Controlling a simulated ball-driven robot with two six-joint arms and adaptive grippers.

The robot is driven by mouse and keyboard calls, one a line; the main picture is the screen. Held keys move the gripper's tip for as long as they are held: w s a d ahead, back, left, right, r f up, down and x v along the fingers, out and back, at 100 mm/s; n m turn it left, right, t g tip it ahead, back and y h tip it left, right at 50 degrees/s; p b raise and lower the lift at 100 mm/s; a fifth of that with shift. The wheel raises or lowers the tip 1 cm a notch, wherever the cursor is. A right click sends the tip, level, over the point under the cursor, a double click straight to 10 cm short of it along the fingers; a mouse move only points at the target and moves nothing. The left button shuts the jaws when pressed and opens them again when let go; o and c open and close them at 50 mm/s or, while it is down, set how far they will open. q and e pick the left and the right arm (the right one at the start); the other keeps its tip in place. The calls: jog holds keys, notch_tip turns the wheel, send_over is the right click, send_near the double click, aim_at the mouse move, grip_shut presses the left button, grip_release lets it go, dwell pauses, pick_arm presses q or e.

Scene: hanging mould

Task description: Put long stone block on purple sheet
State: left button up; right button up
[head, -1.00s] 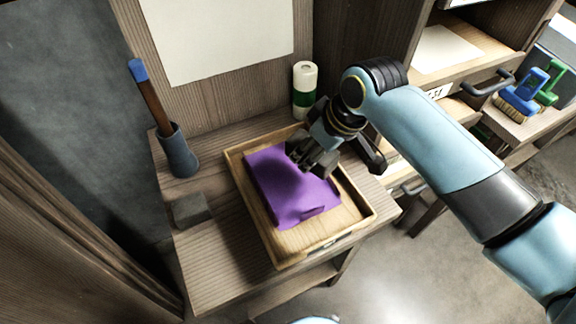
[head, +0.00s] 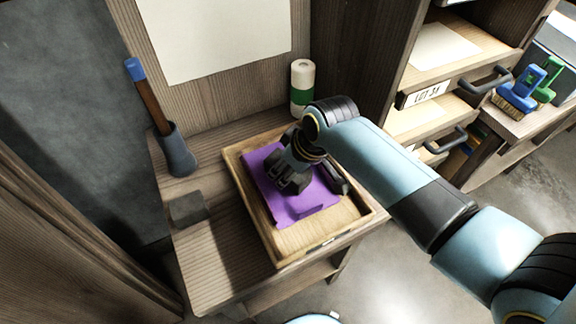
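The purple sheet (head: 300,207) lies in a shallow wooden tray on the bench, with a raised fold near its front edge. My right gripper (head: 287,184) points down over the sheet's middle, very close to it. Its dark fingers look bunched together, and I cannot tell whether they hold anything. A dark elongated piece (head: 333,179) shows beside the wrist; I cannot tell whether it is part of the gripper. A grey stone-like block (head: 188,208) sits on the bench left of the tray; it looks short, and I cannot identify the long stone block surely. My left gripper is not in view.
The wooden tray (head: 262,226) has a raised rim. A dark holder (head: 177,152) with a blue-tipped wooden handle stands at the left. A white-and-green bottle (head: 302,85) stands behind the tray. Drawers and brushes (head: 520,90) are at the right. The bench's front left is clear.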

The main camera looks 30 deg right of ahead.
jog(key=o, duration=0.4)
jog(key=shift+o, duration=0.2)
jog(key=p+v, duration=0.1)
jog(key=v, duration=1.1)
jog(key=shift+r, duration=0.1)
